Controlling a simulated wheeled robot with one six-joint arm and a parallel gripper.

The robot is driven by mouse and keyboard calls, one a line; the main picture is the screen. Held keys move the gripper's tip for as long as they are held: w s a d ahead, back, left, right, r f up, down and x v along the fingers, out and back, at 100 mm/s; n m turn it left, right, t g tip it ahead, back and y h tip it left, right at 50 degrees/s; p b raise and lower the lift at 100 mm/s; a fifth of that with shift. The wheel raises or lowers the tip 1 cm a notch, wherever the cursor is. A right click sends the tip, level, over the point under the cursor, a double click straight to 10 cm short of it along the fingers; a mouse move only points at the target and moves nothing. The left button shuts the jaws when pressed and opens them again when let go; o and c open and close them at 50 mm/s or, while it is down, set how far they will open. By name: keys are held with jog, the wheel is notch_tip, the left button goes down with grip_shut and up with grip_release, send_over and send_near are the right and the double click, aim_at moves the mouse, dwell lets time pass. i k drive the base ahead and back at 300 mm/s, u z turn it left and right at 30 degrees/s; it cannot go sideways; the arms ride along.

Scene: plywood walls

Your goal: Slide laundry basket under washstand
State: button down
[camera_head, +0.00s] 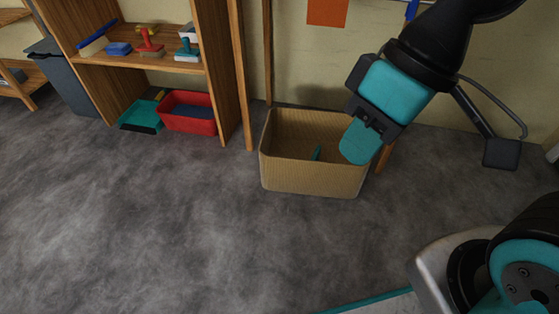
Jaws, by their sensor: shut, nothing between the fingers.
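The laundry basket (312,178) is a tan, open-topped box on the grey floor near the wall. A small teal sliver (316,153) shows inside it; I cannot tell what it is. Upright wooden posts (240,85) stand at the basket's left, and a short piece of a similar post (384,160) shows at its right. They look like washstand legs, but no top is in view. My gripper (358,145) is shut and empty, pointing down over the basket's right end and hiding part of its rim. I cannot tell whether it touches the basket.
A wooden shelf (150,62) with brushes stands at the left. A red tub (188,113) and a teal dustpan (141,116) sit at its foot. A grey bin (66,82) stands farther left. The floor in front of the basket is clear.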

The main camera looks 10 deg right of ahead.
aim_at(290, 138)
jog(key=u, duration=1.3)
jog(key=i, duration=3.35)
jog(key=z, duration=3.95)
